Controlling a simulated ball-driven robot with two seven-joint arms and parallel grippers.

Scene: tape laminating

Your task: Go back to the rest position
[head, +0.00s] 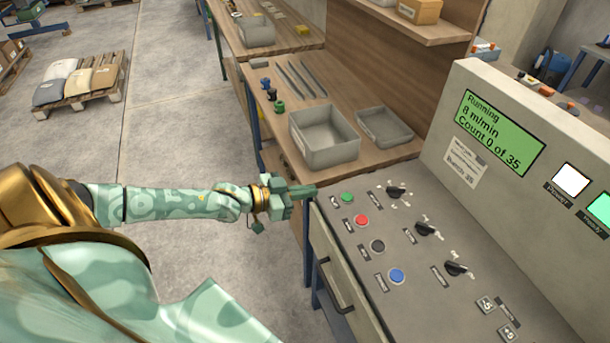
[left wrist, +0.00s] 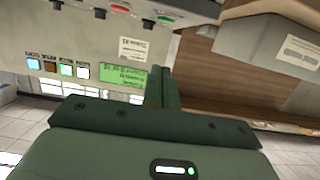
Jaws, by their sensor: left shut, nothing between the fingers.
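My left gripper (head: 303,192) is shut and empty. In the head view it is at the left edge of the control panel (head: 440,305), just left of the green button (head: 347,198); I cannot tell whether it touches anything. In the left wrist view its shut fingers (left wrist: 162,88) point towards the panel, and the display (left wrist: 122,75) shows behind them. My left arm stretches out from the left of the head view. The display (head: 502,133) reads "Running, 8 m/min, Count 0 of 35". My right gripper is not in view.
Red (head: 361,221), black (head: 377,246) and blue (head: 397,275) buttons and several black knobs sit on the panel. Behind it, a wooden bench (head: 265,115) carries a grey bin (head: 325,140) and a shallow tray (head: 385,127).

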